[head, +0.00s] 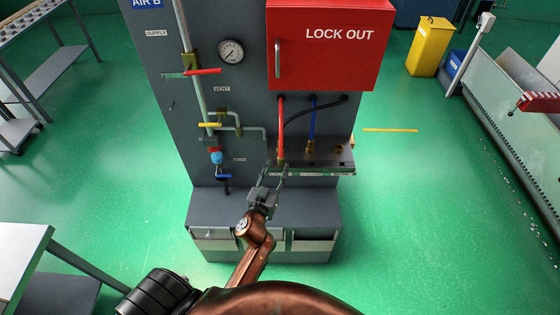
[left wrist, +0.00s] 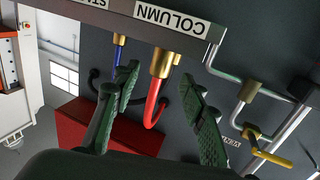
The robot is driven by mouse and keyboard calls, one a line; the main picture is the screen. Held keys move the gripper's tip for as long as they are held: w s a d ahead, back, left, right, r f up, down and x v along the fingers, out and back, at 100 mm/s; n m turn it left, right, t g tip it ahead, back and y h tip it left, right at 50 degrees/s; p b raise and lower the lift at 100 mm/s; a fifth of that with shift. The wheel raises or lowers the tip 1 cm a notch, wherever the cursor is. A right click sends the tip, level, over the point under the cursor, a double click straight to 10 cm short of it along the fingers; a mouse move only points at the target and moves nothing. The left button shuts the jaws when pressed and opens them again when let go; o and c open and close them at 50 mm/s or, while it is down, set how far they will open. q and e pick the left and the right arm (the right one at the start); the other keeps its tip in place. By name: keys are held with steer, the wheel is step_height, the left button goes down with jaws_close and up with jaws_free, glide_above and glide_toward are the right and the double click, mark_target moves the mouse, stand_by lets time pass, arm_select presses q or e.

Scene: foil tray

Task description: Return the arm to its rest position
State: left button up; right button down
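My left gripper (head: 277,168) is in front of the grey panel, at the lower end of the red hose (head: 281,125). In the left wrist view its two dark green fingers (left wrist: 159,78) are spread apart. The red hose (left wrist: 154,102) shows in the gap between them, with a gap on each side. The hose's end sits in a brass fitting (left wrist: 163,63) on the grey bracket beside the COLUMN label (left wrist: 171,18). My left arm (head: 254,240) reaches up from the bottom of the head view. My right gripper is not in view.
A red LOCK OUT box (head: 330,60) is above the gripper. A blue hose (head: 313,120) and a black hose (head: 300,108) hang close by. Pipes with a yellow valve handle (head: 209,125) are to the left. Open green floor (head: 410,210) lies to the right.

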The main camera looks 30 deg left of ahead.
arm_select(q)
steer(key=v, duration=0.7)
step_height(320, 180, down, 23)
steer(key=d+m+g+h, duration=0.2)
steer(key=d+g+h, duration=0.1)
steer(key=g, duration=0.1)
steer(key=s+d+f+g, duration=0.1)
steer(key=s+f, duration=0.3)
steer(key=f, duration=0.3)
steer(key=s+f+m+g, duration=0.15)
steer(key=s+f, duration=0.25)
steer(key=f, duration=0.4)
steer(key=s+d+f+n+g, duration=0.1)
steer(key=s+f+g, duration=0.15)
steer(key=f, duration=0.45)
steer(key=s+a+f+g, duration=0.1)
steer(key=s+f+g, duration=0.1)
steer(key=s+f, duration=0.5)
steer(key=s+a+f+m+g, duration=0.1)
steer(key=s+f+g, duration=0.2)
steer(key=s, duration=1.4)
steer(key=s+a+f+g+h, duration=0.1)
steer(key=s+a+f+g, duration=0.1)
steer(key=s+f, duration=0.8)
steer(key=shift+s+f+m, duration=0.35)
steer(key=shift+s, duration=0.75)
steer(key=shift+d, duration=0.1)
steer(key=shift+c, duration=0.2)
